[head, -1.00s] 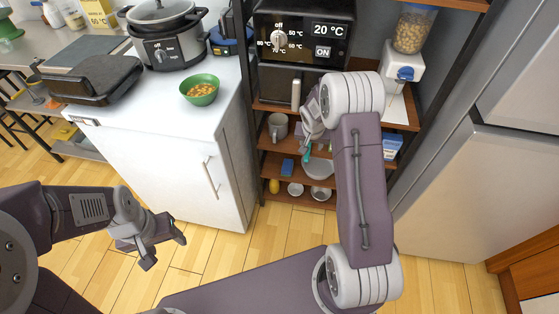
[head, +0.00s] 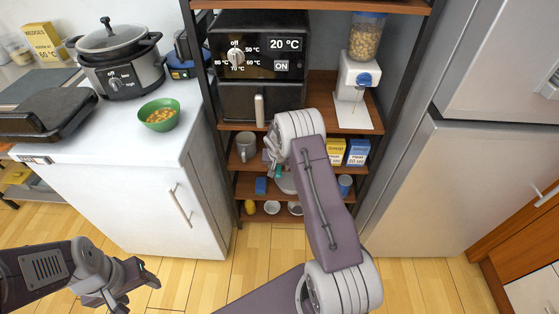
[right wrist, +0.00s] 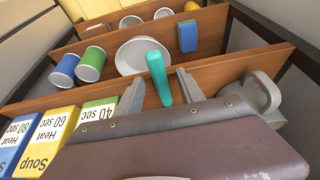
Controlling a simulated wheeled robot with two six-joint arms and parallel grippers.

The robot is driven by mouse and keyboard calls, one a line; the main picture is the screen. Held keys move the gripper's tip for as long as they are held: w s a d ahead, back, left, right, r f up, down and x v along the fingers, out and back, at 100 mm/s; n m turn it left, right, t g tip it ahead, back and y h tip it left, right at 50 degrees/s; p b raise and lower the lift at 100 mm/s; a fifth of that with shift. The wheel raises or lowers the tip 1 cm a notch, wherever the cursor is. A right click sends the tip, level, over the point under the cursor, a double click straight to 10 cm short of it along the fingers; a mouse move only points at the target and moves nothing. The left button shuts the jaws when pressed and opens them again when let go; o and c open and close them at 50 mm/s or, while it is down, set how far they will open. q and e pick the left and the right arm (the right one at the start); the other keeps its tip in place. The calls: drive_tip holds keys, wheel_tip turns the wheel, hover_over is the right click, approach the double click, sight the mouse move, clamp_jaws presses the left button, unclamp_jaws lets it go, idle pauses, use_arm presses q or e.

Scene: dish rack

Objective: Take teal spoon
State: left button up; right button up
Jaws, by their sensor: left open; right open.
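The teal spoon (right wrist: 157,78) shows in the right wrist view with its rounded teal end between my right gripper's two grey fingers (right wrist: 160,92). There are visible gaps on both sides, so the gripper is open around it, not gripping. In the head view only a small teal piece (head: 277,172) shows at the shelf unit, beside my right wrist. My right gripper (head: 270,160) is mostly hidden there by my own arm. My left gripper (head: 135,290) is open and empty, low at the left over the floor.
In the right wrist view, a grey mug (right wrist: 262,95) stands right of the fingers, and soup boxes (right wrist: 45,140) stand left. Shelf boards (right wrist: 215,70) run close by.

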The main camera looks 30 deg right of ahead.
drive_tip(key=shift+r, duration=0.1)
clamp_jaws()
